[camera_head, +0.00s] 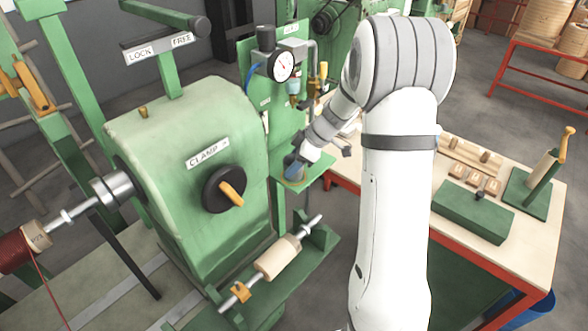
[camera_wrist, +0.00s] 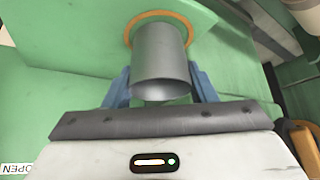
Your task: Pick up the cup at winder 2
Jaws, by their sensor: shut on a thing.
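The cup is a plain grey metal cylinder (camera_wrist: 162,62) in the middle of the wrist view. It stands on a green shelf of the winder, at an orange ring (camera_wrist: 142,20) that shows around its far end. My gripper (camera_wrist: 160,85) has its blue fingers on either side of the cup and is shut on it. In the head view my gripper (camera_head: 293,168) is at the small green shelf (camera_head: 318,177) beside the winder. The cup is mostly hidden there by my gripper and wrist.
The green winder housing (camera_head: 185,165) with its clamp knob (camera_head: 224,189) stands left of my arm. A pressure gauge (camera_head: 283,66) and valves are close above the shelf. A workbench (camera_head: 450,225) with a green box (camera_head: 472,213) lies to the right.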

